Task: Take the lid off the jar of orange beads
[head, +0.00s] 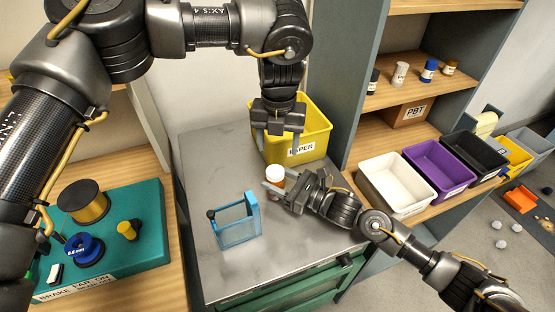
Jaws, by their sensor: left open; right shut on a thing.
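The jar of orange beads (277,187) stands on the grey worktop near its middle, with its white lid (275,173) on top. My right gripper (280,186) reaches in from the right and is shut on the jar's body below the lid, hiding part of it. My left gripper (278,145) points down with its fingers apart and empty. In the picture it is just above the lid and in front of the yellow bin; its exact height above the lid is hard to tell.
A yellow PAPER bin (318,134) stands behind the jar. A blue open frame (238,222) stands in front-left of it. A teal board with spools (130,262) is at left. White (388,207) and purple (432,194) bins sit at right. The worktop's left part is clear.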

